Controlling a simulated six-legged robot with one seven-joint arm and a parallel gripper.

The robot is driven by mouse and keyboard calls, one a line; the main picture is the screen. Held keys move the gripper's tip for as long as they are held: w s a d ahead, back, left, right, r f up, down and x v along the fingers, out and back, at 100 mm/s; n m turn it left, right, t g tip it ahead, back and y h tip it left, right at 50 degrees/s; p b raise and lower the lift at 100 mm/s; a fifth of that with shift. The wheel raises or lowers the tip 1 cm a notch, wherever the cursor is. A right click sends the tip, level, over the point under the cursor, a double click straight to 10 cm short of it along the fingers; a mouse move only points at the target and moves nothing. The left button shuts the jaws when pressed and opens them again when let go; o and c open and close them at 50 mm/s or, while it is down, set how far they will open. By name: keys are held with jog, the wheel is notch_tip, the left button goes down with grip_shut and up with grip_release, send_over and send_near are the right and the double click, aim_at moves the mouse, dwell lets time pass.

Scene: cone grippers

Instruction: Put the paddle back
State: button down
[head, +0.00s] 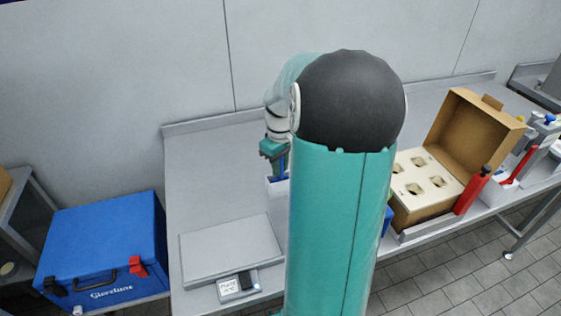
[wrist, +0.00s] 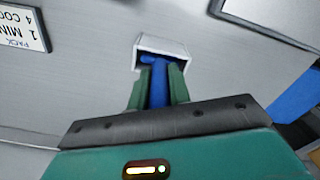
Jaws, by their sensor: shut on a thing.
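My gripper (wrist: 158,90) is shut on the blue paddle (wrist: 158,82), with a green finger on each side of it in the wrist view. The paddle's far end is at the mouth of a small white holder (wrist: 178,46), and looks to be partly inside it. How deep it sits I cannot tell. In the head view my gripper (head: 276,158) is above the white holder (head: 276,187) on the steel bench, with a bit of the blue paddle (head: 283,167) showing. My own arm hides much of the middle there.
A grey flat plate with a small display (head: 238,287) is at the bench front. A blue case (head: 105,245) stands left. The bench behind the plate (head: 205,185) is clear.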

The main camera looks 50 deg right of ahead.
jog(key=shift+f, duration=0.6)
dwell(0.3)
jog(key=c, duration=1.2)
grip_release()
jog(key=shift+w, duration=0.1)
notch_tip(320, 180, up, 14)
jog(key=shift+f, duration=0.1)
